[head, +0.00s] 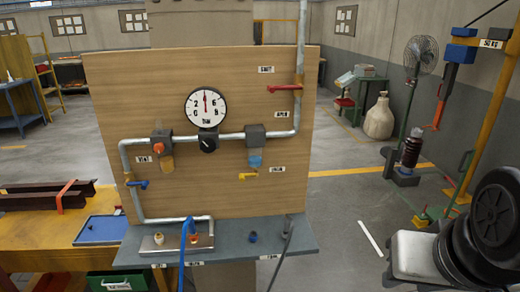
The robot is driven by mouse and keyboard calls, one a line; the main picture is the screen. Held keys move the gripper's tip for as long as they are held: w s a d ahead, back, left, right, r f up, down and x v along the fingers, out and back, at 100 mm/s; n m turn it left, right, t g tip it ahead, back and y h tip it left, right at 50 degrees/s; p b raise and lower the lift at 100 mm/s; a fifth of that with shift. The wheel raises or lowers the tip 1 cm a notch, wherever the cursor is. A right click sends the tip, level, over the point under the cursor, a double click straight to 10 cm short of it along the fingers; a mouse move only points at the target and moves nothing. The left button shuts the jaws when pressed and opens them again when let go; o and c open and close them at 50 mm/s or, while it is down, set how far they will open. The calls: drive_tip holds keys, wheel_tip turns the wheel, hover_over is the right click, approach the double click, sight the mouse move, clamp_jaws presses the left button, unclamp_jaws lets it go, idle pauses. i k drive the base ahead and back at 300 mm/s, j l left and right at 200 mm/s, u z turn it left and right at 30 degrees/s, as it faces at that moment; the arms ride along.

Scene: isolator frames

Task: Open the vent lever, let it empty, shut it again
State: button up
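A red lever (285,88) sits on the upright pipe at the right of the wooden panel (240,100). Its handle lies level, across the pipe, pointing left. A small label (266,69) above it is too small to read surely; it may say vent. A round white gauge (206,106) has its red needle pointing nearly straight up. A blue lever (138,183) sits low on the left pipe, and a yellow lever (248,176) hangs below the blue-bowled unit (255,158). My gripper is out of the picture; only part of my arm shows at the lower right.
A grey shelf (270,235) below the panel carries a metal plate, a blue hose (184,240) and a dark rod (284,240). A yellow bench (45,238) with dark beams stands left. Open floor lies right of the panel; a fan (420,55) and yellow post stand beyond.

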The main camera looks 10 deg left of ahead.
sight(128, 183)
drive_tip(key=u, duration=1.65)
drive_tip(key=i+j+u, duration=0.1)
drive_tip(key=i+j, duration=0.15)
drive_tip(key=i, duration=0.25)
drive_tip(key=i+j+u, duration=0.1)
drive_tip(key=i+j, duration=0.15)
drive_tip(key=i, duration=0.3)
